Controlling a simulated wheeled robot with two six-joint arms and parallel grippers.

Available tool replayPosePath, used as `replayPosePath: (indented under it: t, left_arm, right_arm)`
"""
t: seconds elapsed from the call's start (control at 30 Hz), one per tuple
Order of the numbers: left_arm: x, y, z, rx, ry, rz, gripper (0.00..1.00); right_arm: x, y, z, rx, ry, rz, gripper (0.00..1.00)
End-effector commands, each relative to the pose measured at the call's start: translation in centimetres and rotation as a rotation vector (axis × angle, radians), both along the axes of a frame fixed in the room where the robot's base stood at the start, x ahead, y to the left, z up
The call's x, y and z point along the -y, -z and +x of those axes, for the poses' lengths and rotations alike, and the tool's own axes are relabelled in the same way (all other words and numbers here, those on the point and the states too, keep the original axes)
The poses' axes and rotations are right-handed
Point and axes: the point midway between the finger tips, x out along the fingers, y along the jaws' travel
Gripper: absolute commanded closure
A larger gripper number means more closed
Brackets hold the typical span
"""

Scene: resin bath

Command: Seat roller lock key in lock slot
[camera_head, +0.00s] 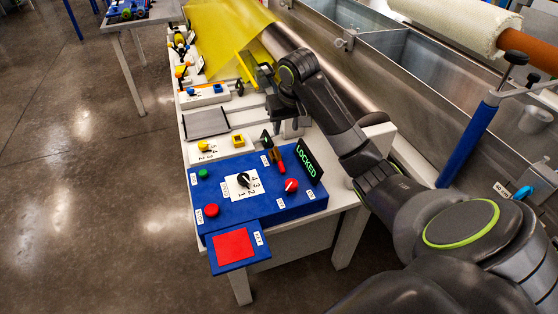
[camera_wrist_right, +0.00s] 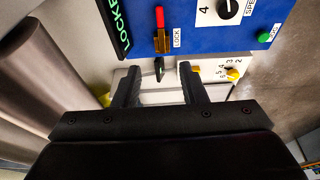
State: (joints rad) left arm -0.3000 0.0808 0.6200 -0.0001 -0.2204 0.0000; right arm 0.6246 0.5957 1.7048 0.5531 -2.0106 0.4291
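The blue control panel (camera_head: 225,190) carries a red-handled piece with a brass-coloured block (camera_wrist_right: 162,42), beside a label reading LOCK (camera_wrist_right: 177,37). In the head view this red-handled piece (camera_head: 280,165) stands at the panel's back edge, next to a black sign with green letters reading LOCKED (camera_head: 307,162). I cannot tell whether it is seated in a slot. My right gripper (camera_wrist_right: 160,85) is open and empty, fingers apart, pointing toward the panel. A small dark upright plate (camera_wrist_right: 159,68) shows between and beyond its fingertips. My left gripper is not in view.
The panel also has a dial (camera_head: 243,180), a red knob (camera_head: 291,185) and a red pad (camera_head: 234,245). A white box with yellow knobs (camera_head: 220,150) stands behind it. A steel roller (camera_head: 320,75) with yellow film lies beside my right arm.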

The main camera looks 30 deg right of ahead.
Motion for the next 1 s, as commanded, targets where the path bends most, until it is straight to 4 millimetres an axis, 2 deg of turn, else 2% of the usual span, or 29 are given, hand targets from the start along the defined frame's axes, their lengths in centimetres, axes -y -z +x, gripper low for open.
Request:
replayPosePath:
  t: [0.3,0.7,1.0]
  left_arm:
    - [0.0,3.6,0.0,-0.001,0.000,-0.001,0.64]
    - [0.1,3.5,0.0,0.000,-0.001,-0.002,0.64]
    - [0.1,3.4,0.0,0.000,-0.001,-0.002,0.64]
  right_arm:
    - [0.2,2.9,0.7,0.000,0.002,0.002,0.62]
    - [0.6,10.3,3.0,-0.003,0.002,0.002,0.62]
    - [0.7,12.6,3.5,-0.002,0.001,0.002,0.62]
